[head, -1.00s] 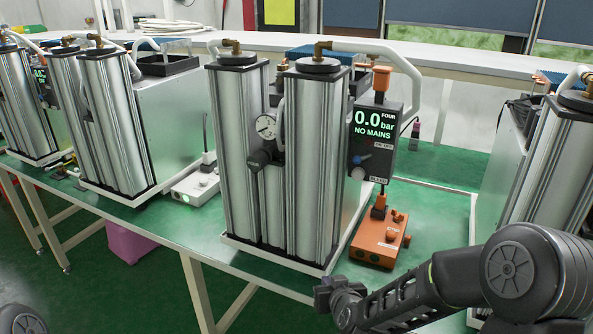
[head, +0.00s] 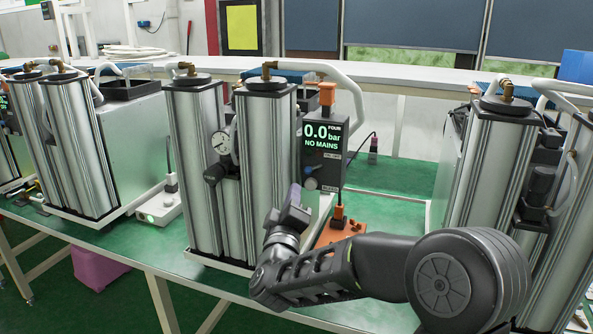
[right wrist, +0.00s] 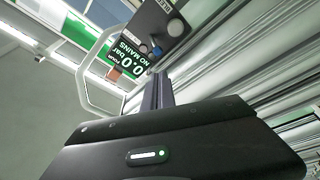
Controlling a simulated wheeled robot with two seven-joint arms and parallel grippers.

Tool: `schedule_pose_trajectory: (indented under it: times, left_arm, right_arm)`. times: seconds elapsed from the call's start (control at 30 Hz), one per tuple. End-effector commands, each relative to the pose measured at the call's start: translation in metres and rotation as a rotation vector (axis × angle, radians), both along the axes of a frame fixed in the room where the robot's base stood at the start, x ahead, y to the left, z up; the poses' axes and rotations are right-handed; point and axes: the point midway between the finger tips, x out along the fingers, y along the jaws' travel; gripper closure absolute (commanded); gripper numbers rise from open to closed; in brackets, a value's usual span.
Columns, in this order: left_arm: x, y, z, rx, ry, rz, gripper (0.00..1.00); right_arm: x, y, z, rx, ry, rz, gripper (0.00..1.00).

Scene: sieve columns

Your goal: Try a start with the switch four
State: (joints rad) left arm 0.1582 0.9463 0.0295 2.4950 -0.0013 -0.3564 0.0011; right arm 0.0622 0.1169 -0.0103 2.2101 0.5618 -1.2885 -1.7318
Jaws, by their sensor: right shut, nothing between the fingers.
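The unit marked FOUR is a pair of upright silver columns (head: 240,150) with a dark control box (head: 325,150) on its right side. Its green display reads 0.0 bar, NO MAINS; it shows rotated in the right wrist view (right wrist: 131,62). A blue knob (head: 309,169) sits low on the box, and also appears in the wrist view (right wrist: 156,50). A round grey knob (head: 310,184) is just below it. My right gripper (head: 293,193) is shut and empty, pointing up just left of and below the knobs. Whether it touches anything cannot be told. My left gripper is out of view.
An orange socket block (head: 345,233) with a plug and cable is below the box, partly hidden by my right arm. A white socket block (head: 160,207) stands left. Other column units stand left (head: 75,145) and right (head: 485,150).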

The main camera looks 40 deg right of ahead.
Motion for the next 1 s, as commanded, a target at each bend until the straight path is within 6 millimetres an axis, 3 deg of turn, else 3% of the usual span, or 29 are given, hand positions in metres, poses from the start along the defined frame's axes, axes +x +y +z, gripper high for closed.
schedule_pose_trajectory:
  times: [0.37,0.8,1.0]
  left_arm:
    - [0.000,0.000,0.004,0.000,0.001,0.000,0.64]
    - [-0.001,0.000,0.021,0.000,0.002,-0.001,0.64]
    - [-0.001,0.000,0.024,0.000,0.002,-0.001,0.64]
  right_arm:
    - [0.010,-0.009,0.003,0.002,0.000,0.000,1.00]
    - [0.060,-0.055,0.016,0.002,0.000,0.001,1.00]
    - [0.072,-0.066,0.018,0.003,0.000,0.003,1.00]
